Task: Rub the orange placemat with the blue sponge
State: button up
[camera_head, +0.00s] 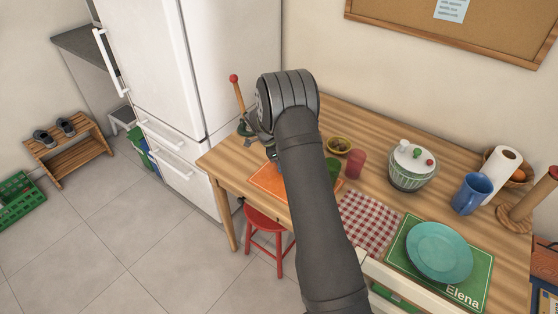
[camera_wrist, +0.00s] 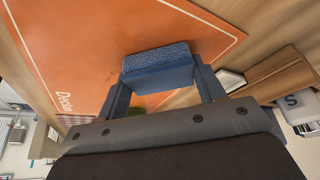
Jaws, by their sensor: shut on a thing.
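The orange placemat (camera_head: 268,181) lies on the left part of the wooden table, partly hidden behind my arm in the head view. In the wrist view the placemat (camera_wrist: 90,35) has a white border line and white lettering. My gripper (camera_wrist: 160,76) is shut on the blue sponge (camera_wrist: 157,58), which sits between the two fingers. The sponge overlaps the placemat near its edge in that view; I cannot tell if it touches it. In the head view my gripper (camera_head: 271,152) is at the placemat's far side, and the sponge is mostly hidden.
A small bowl (camera_head: 339,145) and a red cup (camera_head: 355,164) stand right of my arm. A red stool (camera_head: 265,225) stands in front.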

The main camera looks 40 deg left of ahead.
jog(key=d, duration=0.3)
jog(key=shift+d+f, duration=0.1)
jog(key=shift+d, duration=3.85)
notch_tip(320, 180, up, 8)
jog(key=shift+a+r, duration=0.15)
jog(key=shift+r, duration=0.05)
jog(key=n+t+y, duration=0.1)
jog(key=n+y, duration=0.4)
jog(key=n, duration=1)
send_over(253, 153)
jog(key=s, duration=0.1)
jog(key=f, duration=0.4)
jog(key=shift+s+d+f, duration=0.1)
jog(key=shift+d+f, duration=0.05)
jog(key=shift+d, duration=0.05)
jog(key=shift+f, duration=2)
jog(key=shift+m, duration=0.3)
